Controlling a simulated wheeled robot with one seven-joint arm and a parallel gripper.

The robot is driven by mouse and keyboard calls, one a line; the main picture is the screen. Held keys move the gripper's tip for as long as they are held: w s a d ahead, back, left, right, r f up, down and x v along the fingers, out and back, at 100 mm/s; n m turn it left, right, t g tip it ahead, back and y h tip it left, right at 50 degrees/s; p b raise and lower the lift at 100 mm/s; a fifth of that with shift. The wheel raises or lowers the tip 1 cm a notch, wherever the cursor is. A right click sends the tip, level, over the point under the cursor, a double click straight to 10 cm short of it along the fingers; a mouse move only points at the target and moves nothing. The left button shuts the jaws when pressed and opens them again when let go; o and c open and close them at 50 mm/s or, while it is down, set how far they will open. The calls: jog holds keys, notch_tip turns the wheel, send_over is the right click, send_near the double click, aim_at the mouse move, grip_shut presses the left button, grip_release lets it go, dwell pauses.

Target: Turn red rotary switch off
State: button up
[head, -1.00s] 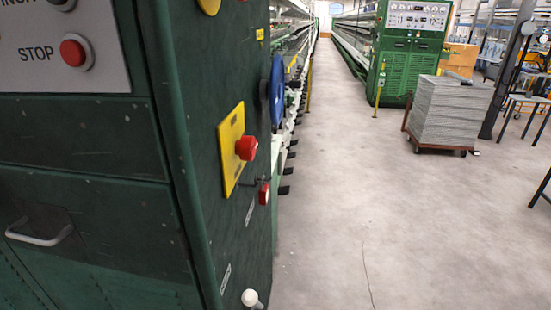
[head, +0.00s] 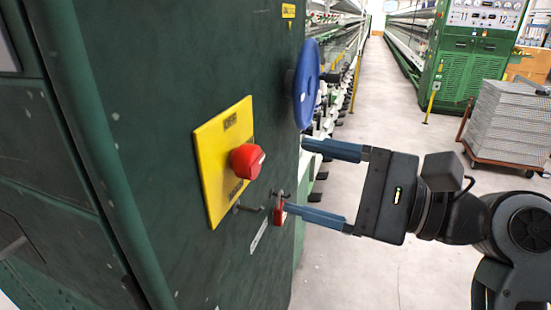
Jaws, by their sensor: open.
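The red rotary switch (head: 246,161) is a round knob with a pale mark on its face. It sits on a yellow plate (head: 216,165) on the side of the dark green machine. My gripper (head: 292,176) comes in from the right with two blue fingers spread apart, one above the other. It is open and empty, to the right of the knob and apart from it in the picture. The lower fingertip appears close to a small red padlock-like part (head: 280,211); I cannot tell whether they touch.
A blue handwheel (head: 307,84) sticks out of the machine above my upper finger. A trolley with a grey stack (head: 506,123) stands at the right, and another green machine (head: 463,65) behind it. The floor aisle is clear.

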aim_at(255, 163)
jog(key=p+x, duration=0.1)
jog(key=x, duration=0.6)
jog(key=shift+w+a+r, duration=0.1)
jog(key=shift+w+a, duration=0.15)
jog(key=shift+a, duration=0.05)
jog(key=c, duration=1)
